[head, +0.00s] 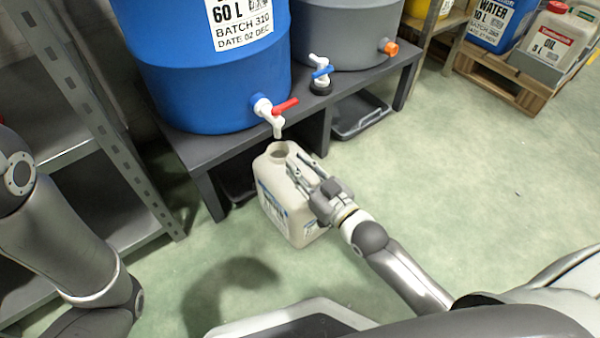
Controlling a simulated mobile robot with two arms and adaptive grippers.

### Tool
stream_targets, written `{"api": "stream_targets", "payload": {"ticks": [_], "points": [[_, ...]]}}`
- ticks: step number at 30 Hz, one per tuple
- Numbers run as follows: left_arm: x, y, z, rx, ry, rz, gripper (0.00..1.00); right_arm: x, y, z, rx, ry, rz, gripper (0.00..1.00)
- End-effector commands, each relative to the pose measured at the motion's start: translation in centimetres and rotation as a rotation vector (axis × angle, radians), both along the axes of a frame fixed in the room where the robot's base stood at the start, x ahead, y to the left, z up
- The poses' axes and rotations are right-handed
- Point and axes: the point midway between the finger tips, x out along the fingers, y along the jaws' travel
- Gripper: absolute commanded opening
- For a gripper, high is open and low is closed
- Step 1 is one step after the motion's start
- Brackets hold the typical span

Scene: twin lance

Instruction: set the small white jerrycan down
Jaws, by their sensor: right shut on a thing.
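The small white jerrycan (272,200) is in the middle of the head view, upright, with its open mouth facing up below the white tap (276,117) with the red lever. My right gripper (299,168) is shut on the jerrycan near its handle at the top. The fingers hide part of the handle. The can appears held in front of the dark stand; I cannot tell its exact height above the floor. My left arm comes in at the left edge, but its gripper is out of view.
A blue 60 L barrel (200,70) and a grey barrel (345,40) stand on the dark stand (205,155). A grey tray (362,118) lies beneath. Metal shelving (110,140) is at left. A wooden pallet (505,82) holds cans at upper right. The green floor (480,190) at right is clear.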

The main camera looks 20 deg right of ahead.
Motion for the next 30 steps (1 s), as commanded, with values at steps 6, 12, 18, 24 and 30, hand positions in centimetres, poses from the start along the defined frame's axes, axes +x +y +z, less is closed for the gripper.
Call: {"api": "stream_targets", "payload": {"ticks": [6,12,18,24,30], "points": [[0.0,0.0,0.1,0.001,-0.001,0.000,0.40,0.0,0.0,0.3,0.000,-0.004,0.000,0.00],[0.0,0.0,0.1,0.001,-0.001,0.000,0.40,0.0,0.0,0.0,0.001,-0.002,0.000,0.28],[0.0,0.0,0.1,0.001,-0.001,0.000,0.40,0.0,0.0,-0.1,0.000,-0.001,0.000,0.40],[0.0,0.0,0.1,0.001,0.000,0.000,0.40,0.0,0.0,0.0,0.001,-0.002,0.000,0.40],[0.1,0.0,1.2,0.000,0.001,0.000,0.40,-1.4,-0.6,0.3,-0.001,0.004,0.000,0.40]]}}
